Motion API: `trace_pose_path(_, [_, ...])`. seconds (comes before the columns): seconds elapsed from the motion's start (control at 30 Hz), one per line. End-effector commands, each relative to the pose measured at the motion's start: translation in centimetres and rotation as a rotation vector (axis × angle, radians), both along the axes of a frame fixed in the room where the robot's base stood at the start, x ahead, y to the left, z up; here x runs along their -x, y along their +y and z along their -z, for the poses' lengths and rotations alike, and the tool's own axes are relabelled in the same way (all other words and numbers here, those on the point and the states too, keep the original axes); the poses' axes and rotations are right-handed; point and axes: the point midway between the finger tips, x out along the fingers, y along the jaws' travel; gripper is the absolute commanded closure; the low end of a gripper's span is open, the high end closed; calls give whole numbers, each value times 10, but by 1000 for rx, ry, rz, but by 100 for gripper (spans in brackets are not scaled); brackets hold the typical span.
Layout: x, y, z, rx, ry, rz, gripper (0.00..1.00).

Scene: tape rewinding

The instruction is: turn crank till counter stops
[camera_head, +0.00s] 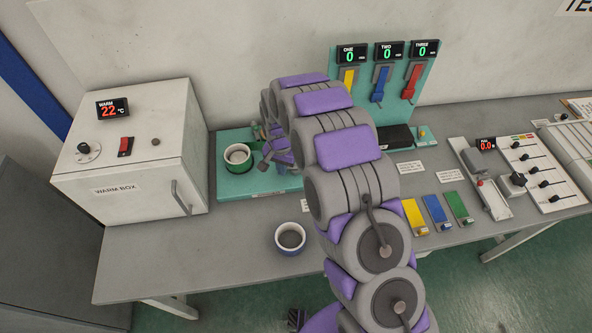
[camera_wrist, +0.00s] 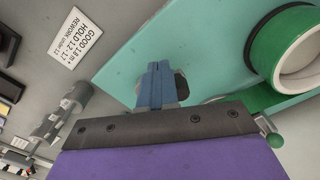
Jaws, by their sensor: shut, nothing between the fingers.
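A teal base (camera_head: 262,187) on the table carries a round reel with a white inner ring (camera_head: 238,153). In the wrist view the reel (camera_wrist: 285,50) has a green outer band and sits at the upper right on the teal surface (camera_wrist: 120,70). My gripper (camera_wrist: 160,70) is shut and empty over the teal surface, left of the reel. A dark rounded part (camera_wrist: 182,85) shows just behind the fingers; I cannot tell if it is the crank. A small green knob (camera_wrist: 268,132) shows at the lower right. In the head view my arm hides much of the base.
Three displays (camera_head: 386,51) read 0 above yellow, blue and red levers. The white warm box (camera_head: 130,160) stands left. Coloured blocks (camera_head: 435,212) and a slider panel (camera_head: 540,172) lie right.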

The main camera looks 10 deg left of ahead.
Motion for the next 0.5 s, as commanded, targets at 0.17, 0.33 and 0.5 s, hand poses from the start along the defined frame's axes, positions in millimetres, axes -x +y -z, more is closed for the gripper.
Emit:
trace_pose_path(0.17, [-1,-1,0,0,0,0,100])
trace_pose_path(0.33, [-5,0,0,-1,0,1,100])
trace_pose_path(0.5, [-11,3,-1,-2,-1,2,100])
